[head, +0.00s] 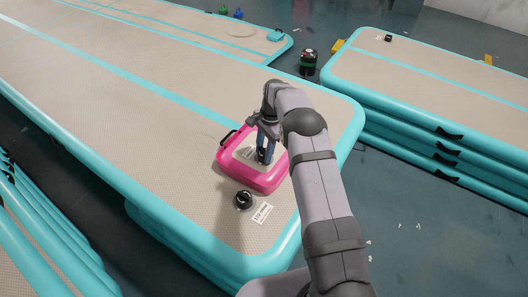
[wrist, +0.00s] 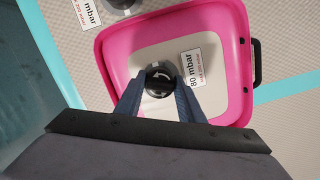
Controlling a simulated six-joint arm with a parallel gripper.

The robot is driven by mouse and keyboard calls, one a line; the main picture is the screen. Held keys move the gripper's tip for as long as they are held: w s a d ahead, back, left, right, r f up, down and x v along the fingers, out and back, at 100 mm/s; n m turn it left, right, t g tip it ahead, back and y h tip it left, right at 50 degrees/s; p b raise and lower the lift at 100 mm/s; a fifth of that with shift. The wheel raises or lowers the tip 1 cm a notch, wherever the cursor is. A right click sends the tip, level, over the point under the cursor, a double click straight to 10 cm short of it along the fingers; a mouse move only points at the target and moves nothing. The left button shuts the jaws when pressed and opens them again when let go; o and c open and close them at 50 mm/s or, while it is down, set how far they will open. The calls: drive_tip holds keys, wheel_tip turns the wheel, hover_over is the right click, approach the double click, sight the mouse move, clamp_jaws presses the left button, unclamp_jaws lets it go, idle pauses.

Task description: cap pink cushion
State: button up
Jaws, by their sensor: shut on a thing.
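The pink cushion (head: 237,173) lies on the beige top of a teal-edged inflatable track, near its front end. In the wrist view the cushion's pink rim (wrist: 237,60) surrounds a light panel with a label reading 80 mbar (wrist: 193,68). My gripper (wrist: 160,82) points down over this panel. Its two blue fingers are shut on a round black cap (wrist: 159,76) with a white curved arrow. The cap is at the panel; whether it is seated on the valve cannot be told, as the cap covers what is beneath it.
Another black cap on a valve (head: 244,200) sits on the track beside the cushion, with a white label (head: 262,213) next to it. A black handle (wrist: 256,62) is on the cushion's side. A stack of tracks (head: 440,120) stands to the right, and a dark device (head: 308,62) stands behind.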

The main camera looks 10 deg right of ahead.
drive_tip(key=shift+n, duration=0.9)
drive_tip(key=o, duration=1.2)
drive_tip(key=r, duration=0.4)
drive_tip(key=d+r+b, duration=0.1)
drive_tip(key=r, duration=0.2)
drive_tip(key=shift+w, duration=0.3)
drive_tip(key=shift+r, duration=0.15)
